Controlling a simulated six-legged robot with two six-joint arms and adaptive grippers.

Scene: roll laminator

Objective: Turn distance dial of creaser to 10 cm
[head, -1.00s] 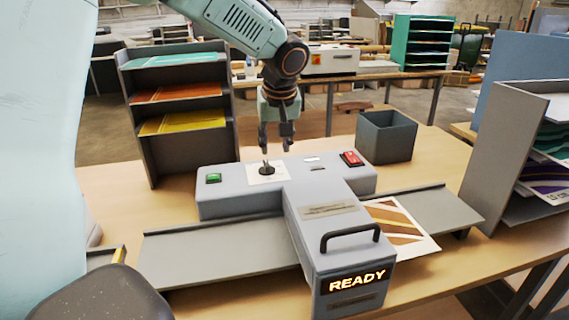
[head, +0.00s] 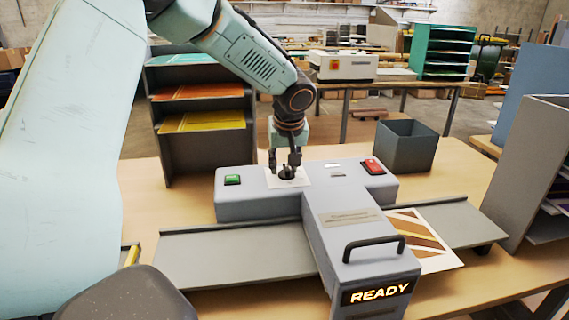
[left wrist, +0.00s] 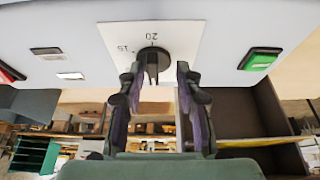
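The creaser (head: 345,215) is a grey T-shaped machine on the table, with a lit READY display (head: 380,292). Its black distance dial (head: 287,174) sits on a white scale plate (head: 303,179). In the left wrist view the dial (left wrist: 152,64) shows close up, with the marks 20 and 15 upside down above it; I cannot tell its exact setting. My left gripper (head: 285,163) points down at the dial. In the left wrist view its fingers (left wrist: 157,78) are open on either side of the dial, with a gap at least on the right. My right gripper is not in view.
A green button (head: 233,180) and a red switch (head: 373,167) flank the dial on the machine top. A grey bin (head: 407,147) stands behind right, a paper rack (head: 200,115) behind left. A striped sheet (head: 425,240) lies on the right feed table.

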